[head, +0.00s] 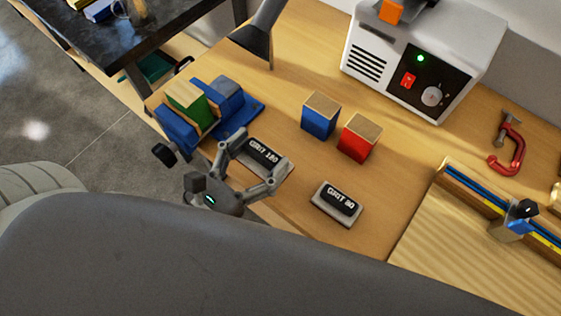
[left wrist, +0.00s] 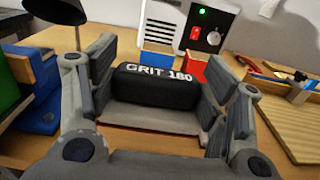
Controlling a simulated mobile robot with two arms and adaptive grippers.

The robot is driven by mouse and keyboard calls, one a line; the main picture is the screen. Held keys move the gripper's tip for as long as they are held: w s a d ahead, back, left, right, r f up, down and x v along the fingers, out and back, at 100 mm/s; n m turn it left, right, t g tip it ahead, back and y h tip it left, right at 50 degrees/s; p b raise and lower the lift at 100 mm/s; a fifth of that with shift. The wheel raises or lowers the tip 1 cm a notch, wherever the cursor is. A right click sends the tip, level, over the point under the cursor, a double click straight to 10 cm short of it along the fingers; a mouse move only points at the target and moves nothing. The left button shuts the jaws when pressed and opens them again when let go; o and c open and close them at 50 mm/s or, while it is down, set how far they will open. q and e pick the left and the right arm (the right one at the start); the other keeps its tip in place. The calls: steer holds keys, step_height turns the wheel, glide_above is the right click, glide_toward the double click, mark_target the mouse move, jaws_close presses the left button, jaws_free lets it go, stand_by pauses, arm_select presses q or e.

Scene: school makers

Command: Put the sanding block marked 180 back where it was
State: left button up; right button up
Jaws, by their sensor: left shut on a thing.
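The sanding block marked GRIT 180 (head: 264,152) has a black grip on a pale base. It lies between the fingers of my left gripper (head: 258,157), which is shut on it near the front edge of the bench. In the left wrist view the block (left wrist: 153,86) sits level between the two fingers (left wrist: 158,92), its label facing up and readable. I cannot tell whether its base touches the bench. A second sanding block, marked GRIT 80 (head: 340,200), lies on the bench to the right. My right gripper is not in view.
A blue vise (head: 176,132) grips a green-sided wood block (head: 188,97) at left. Blue (head: 319,118) and red (head: 357,141) wood-topped blocks stand behind. A machine (head: 375,55), a lamp (head: 257,38), a red clamp (head: 507,145) and a board (head: 470,240) surround bare bench.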

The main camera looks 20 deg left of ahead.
mark_target(277, 155)
arm_select(q)
steer(key=w+f, duration=0.1)
steer(key=w+d+f, duration=0.1)
steer(key=f, duration=0.1)
steer(key=w+d+f, duration=0.1)
steer(key=f, duration=0.1)
steer(key=shift+w+d+b, duration=0.1)
steer(key=shift+w+b, duration=0.2)
steer(key=shift+w, duration=0.1)
steer(key=shift+w+d+f, duration=0.25)
steer(key=shift+w+f, duration=0.15)
steer(key=shift+f, duration=0.15)
step_height(277, 155, down, 3)
steer(key=shift+r+b, duration=0.1)
steer(key=shift+b, duration=0.5)
steer(key=shift+s, duration=0.1)
steer(key=shift+f, duration=0.3)
steer(key=o, duration=1.1)
steer(key=shift+r, duration=0.1)
